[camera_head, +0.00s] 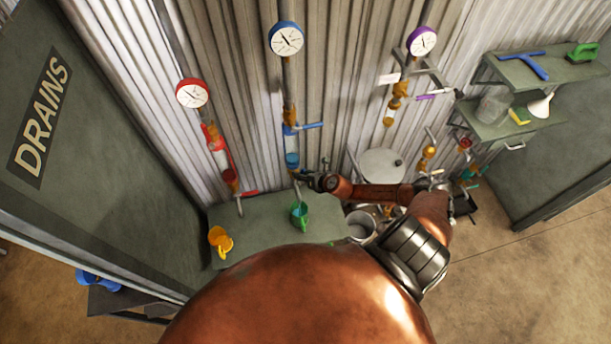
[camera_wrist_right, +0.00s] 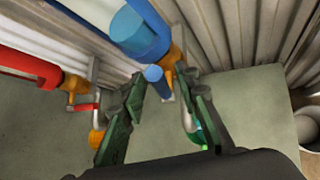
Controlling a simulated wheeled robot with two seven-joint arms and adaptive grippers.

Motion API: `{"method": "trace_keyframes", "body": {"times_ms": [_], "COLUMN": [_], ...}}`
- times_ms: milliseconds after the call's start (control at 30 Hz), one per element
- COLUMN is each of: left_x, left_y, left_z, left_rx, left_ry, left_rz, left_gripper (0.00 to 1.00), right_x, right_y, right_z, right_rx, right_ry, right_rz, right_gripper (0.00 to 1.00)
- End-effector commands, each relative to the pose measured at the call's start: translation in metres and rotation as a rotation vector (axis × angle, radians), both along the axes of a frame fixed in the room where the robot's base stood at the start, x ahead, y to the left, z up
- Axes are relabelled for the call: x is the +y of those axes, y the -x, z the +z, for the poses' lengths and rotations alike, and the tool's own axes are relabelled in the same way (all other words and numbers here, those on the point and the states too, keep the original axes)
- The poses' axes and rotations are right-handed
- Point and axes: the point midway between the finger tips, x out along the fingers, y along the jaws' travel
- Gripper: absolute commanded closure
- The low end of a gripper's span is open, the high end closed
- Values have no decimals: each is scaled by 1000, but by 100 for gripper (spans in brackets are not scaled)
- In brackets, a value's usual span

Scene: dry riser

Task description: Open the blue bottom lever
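The blue bottom lever (camera_wrist_right: 153,73) shows in the right wrist view as a short blue bar, its end facing the camera, beside an orange valve body (camera_wrist_right: 172,50) under the blue pipe (camera_wrist_right: 140,30). My right gripper (camera_wrist_right: 160,86) is open, with its dark green fingers on either side of the lever's end. I cannot tell whether they touch it. In the head view my right gripper (camera_head: 312,179) is at the foot of the blue line and hides the lever. The upper blue lever (camera_head: 309,126) points right. My left gripper is not in view.
A green mug (camera_head: 299,217) stands under the blue line's spout on the bench (camera_head: 262,222). A grey bucket (camera_head: 361,226) and a round white lid (camera_head: 381,164) are on the right.

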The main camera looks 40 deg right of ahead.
Motion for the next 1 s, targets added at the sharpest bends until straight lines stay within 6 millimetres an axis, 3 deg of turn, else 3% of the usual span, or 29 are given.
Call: {"method": "trace_keyframes", "body": {"times_ms": [167,600,1000], "left_x": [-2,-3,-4], "left_y": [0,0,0], "left_z": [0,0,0], "left_rx": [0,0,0], "left_ry": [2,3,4], "left_rz": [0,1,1], "left_gripper": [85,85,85], "right_x": [-2,-4,-3], "right_y": [16,82,93], "right_z": [12,62,73], "right_rx": [1,4,1], "right_ry": [2,2,0], "right_rz": [2,1,0], "right_gripper": [71,71,71]}}
